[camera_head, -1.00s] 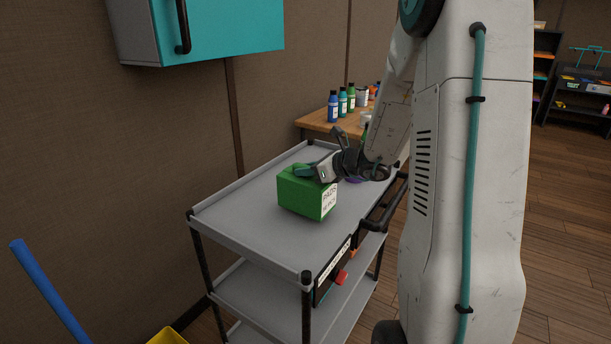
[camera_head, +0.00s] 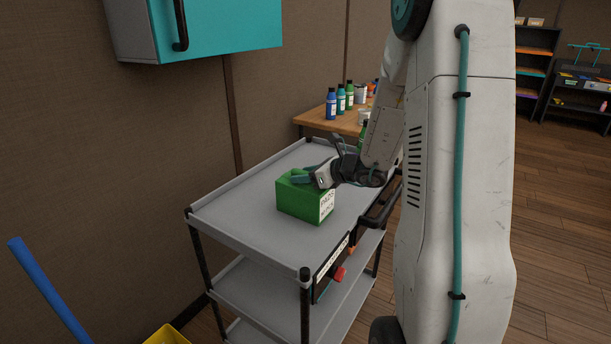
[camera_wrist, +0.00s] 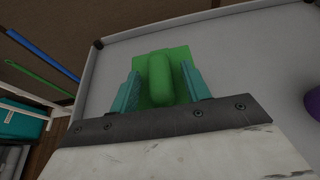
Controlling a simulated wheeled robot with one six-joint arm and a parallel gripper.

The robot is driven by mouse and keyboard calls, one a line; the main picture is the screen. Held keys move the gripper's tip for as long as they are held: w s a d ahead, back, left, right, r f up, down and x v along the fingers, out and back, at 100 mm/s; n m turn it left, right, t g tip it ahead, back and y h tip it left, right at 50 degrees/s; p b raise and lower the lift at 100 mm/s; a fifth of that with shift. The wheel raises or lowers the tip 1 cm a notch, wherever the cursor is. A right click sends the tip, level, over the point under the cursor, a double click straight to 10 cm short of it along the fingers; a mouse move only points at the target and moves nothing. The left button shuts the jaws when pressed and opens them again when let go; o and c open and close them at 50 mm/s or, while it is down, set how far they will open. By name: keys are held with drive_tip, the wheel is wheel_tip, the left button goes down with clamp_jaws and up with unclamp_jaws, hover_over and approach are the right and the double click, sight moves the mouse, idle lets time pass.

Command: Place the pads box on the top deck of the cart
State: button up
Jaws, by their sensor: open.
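The green pads box (camera_head: 304,201), with a white label on its right face, rests on the grey top deck of the cart (camera_head: 240,220). My gripper (camera_head: 308,176) is over the top of the box. In the wrist view, my gripper's teal fingers (camera_wrist: 160,92) stand apart on both sides of a raised green handle on the pads box (camera_wrist: 160,72). Gaps show between the fingers and the handle, so it is not gripped. The deck (camera_wrist: 240,50) shows around the box.
Several bottles (camera_head: 340,101) stand on a wooden table (camera_head: 318,122) behind the cart. A teal wall cabinet (camera_head: 220,25) hangs at the upper left. A purple object (camera_wrist: 313,105) sits on the deck's right side in the wrist view. The near-left deck is clear.

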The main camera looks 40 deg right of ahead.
drive_tip(key=v, duration=1.1)
drive_tip(key=s+a+r+n+g+y, duration=0.1)
drive_tip(key=s+a+r+n+g, duration=0.15)
drive_tip(key=a+n, duration=0.45)
drive_tip(key=s+a+r+n+g+y, duration=0.1)
drive_tip(key=s+a+n+g, duration=0.25)
drive_tip(key=a, duration=0.45)
drive_tip(key=s+a+r+n+g+y, duration=0.1)
drive_tip(key=s+a+r+n+g, duration=0.15)
drive_tip(key=a+n, duration=0.5)
drive_tip(key=s+a+r+n+g+h, duration=0.1)
drive_tip(key=s+n+g+h, duration=0.2)
drive_tip(key=s+n+h, duration=0.4)
drive_tip(key=s+n, duration=0.7)
drive_tip(key=s, duration=0.1)
drive_tip(key=shift+a+h, duration=0.3)
